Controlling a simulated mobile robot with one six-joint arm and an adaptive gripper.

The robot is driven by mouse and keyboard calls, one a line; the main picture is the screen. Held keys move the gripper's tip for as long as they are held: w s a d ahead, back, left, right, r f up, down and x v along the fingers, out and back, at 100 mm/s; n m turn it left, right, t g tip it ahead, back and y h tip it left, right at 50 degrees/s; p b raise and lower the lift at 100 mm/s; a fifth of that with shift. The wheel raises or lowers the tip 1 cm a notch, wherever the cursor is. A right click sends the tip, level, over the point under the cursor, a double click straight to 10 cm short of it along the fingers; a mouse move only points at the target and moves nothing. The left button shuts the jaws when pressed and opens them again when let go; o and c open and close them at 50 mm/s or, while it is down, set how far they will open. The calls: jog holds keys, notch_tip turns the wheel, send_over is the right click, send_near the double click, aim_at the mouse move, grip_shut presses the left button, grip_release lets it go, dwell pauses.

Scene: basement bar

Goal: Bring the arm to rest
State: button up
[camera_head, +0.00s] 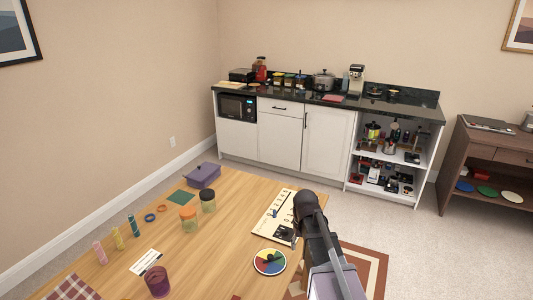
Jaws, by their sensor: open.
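My arm (325,252) rises from the bottom edge, right of centre, to a dark rounded joint beside the wooden table (222,245). I cannot make out my gripper's fingers in this view. The arm hides part of the table's right edge and the floor behind it.
A pale board (268,212) with dark parts and a coloured disc (269,262) lie close left of my arm. A purple pot (203,175), jars (188,219) and a purple cup (157,281) stand farther left. Carpet (385,232) is open to the right.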

jog(key=s+m, duration=0.1)
jog(key=s, duration=1.1)
jog(key=shift+r, duration=0.25)
jog(key=shift+s+a, duration=0.1)
jog(key=shift+s, duration=0.1)
dwell(0.5)
